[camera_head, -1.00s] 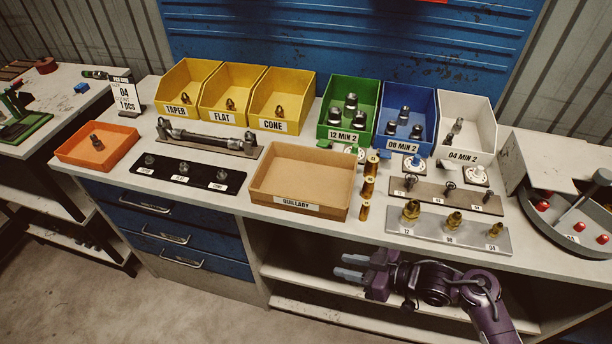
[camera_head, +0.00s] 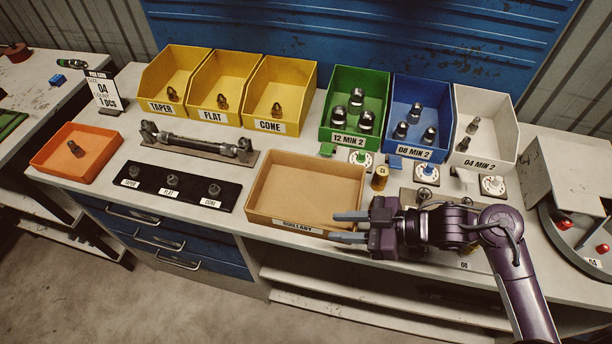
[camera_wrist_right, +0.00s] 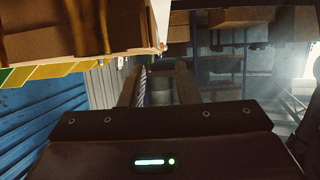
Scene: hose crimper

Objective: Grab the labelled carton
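The labelled carton is an open, shallow brown box (camera_head: 306,186) on the bench with a white label reading roughly "GUILLABY" on its front. It looks empty. My right gripper (camera_head: 349,226) points left at the carton's front right corner. In the right wrist view a brown cardboard surface (camera_wrist_right: 85,25), likely the carton, fills the upper left. My left gripper is not in view.
Yellow bins (camera_head: 222,92) and green (camera_head: 343,133), blue (camera_head: 433,95) and white (camera_head: 499,108) bins stand behind. A black strip (camera_head: 223,194) with fittings lies left of the carton. A brass piece (camera_head: 380,178) stands near its right side. My right arm hides the fittings plates.

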